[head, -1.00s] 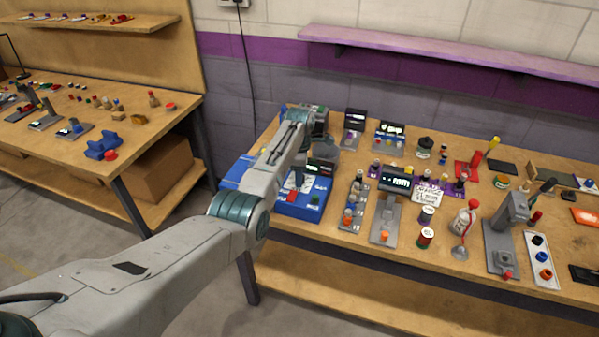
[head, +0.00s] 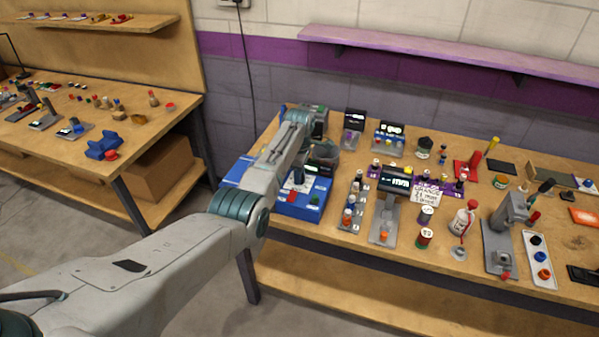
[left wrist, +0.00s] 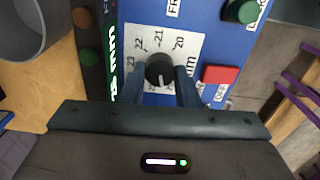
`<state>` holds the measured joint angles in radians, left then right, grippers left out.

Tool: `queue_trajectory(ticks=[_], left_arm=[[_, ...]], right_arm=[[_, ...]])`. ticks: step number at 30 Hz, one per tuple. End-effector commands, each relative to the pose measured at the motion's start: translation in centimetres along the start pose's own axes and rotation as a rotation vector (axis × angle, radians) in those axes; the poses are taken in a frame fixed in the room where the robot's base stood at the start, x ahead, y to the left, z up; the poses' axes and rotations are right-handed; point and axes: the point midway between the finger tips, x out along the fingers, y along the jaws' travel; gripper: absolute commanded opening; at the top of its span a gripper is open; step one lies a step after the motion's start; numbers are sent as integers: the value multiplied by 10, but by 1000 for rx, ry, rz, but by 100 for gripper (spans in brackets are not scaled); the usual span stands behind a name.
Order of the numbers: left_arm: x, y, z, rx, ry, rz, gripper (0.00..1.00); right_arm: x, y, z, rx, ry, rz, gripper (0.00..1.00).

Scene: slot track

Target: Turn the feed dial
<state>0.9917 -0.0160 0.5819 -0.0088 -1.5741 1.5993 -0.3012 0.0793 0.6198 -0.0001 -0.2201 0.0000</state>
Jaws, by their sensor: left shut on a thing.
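The feed dial (left wrist: 159,69) is a round black knob with a white pointer mark, set on a white scale plate (left wrist: 190,48) with numbers from 20 to 23 showing. My left gripper (left wrist: 160,88) is shut on the dial, one dark blue finger on each side. The dial sits on a blue machine box (head: 305,208), which stands at the left front of the right-hand table in the head view. My right gripper is in no view.
A red button (left wrist: 221,74) and a green knob (left wrist: 241,11) sit close to the dial. Several small fixtures crowd the table to the right, including a grey stand (head: 386,218).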

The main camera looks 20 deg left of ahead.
Motion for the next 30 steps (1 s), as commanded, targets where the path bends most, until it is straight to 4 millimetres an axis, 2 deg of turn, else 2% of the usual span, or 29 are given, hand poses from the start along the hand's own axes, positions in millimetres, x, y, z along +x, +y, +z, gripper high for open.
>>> queue_trajectory(ticks=[9, 30], left_arm=[[-3, 1, 0, 295, 0, 0, 5], [-3, 2, 0, 960, 1, 3, 5]], right_arm=[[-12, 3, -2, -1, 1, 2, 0], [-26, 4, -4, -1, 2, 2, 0]])
